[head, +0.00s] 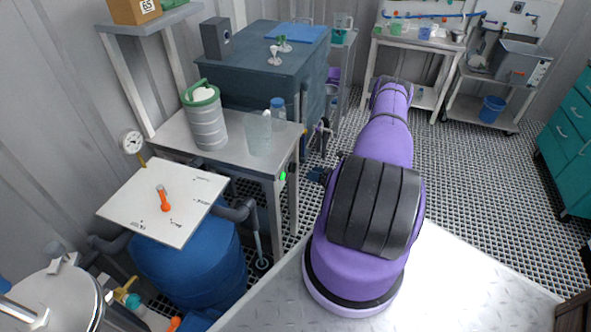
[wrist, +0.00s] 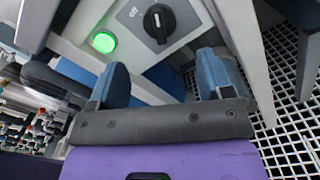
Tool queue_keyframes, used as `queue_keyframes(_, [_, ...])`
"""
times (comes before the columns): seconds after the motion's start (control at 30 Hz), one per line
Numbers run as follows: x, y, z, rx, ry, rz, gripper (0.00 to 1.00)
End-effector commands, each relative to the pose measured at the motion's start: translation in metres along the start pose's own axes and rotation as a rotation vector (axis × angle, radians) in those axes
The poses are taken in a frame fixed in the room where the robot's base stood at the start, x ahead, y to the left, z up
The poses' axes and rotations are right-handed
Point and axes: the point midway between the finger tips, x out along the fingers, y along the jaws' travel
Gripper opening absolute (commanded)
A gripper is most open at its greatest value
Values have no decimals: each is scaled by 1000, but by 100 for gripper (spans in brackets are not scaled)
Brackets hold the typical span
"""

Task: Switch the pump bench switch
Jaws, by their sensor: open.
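The pump bench switch is a black rotary knob (wrist: 159,23) on a grey plate in the wrist view. A small "off" label is printed beside it, and a lit green lamp (wrist: 104,41) is to its left. A light mark shows on the knob, but I cannot tell surely which position it points to. My gripper (wrist: 163,72) is open, its two blue fingers apart with nothing between them. The knob is ahead of the gap, apart from the fingers. In the head view, the bench (head: 179,137) shows the green lamp (head: 283,176) on its front; the knob cannot be made out.
A lidded grey vessel (head: 207,122) and a clear container (head: 258,134) stand on the bench. A blue drum (head: 190,268) under a white board (head: 130,195) is at the front left. A dark blue cabinet (head: 240,80) stands behind. Grated floor (head: 480,160) is clear on the right.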

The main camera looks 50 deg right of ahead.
Motion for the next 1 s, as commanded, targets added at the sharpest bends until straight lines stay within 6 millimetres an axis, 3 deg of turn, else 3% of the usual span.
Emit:
queue_keyframes(0.2, [40,0,0,-1,3,3,73])
queue_keyframes(0.4, [67,0,0,-1,2,2,73])
queue_keyframes(0.87, [79,0,0,-1,2,0,73])
queue_keyframes(1.0, [79,0,0,-1,2,0,46])
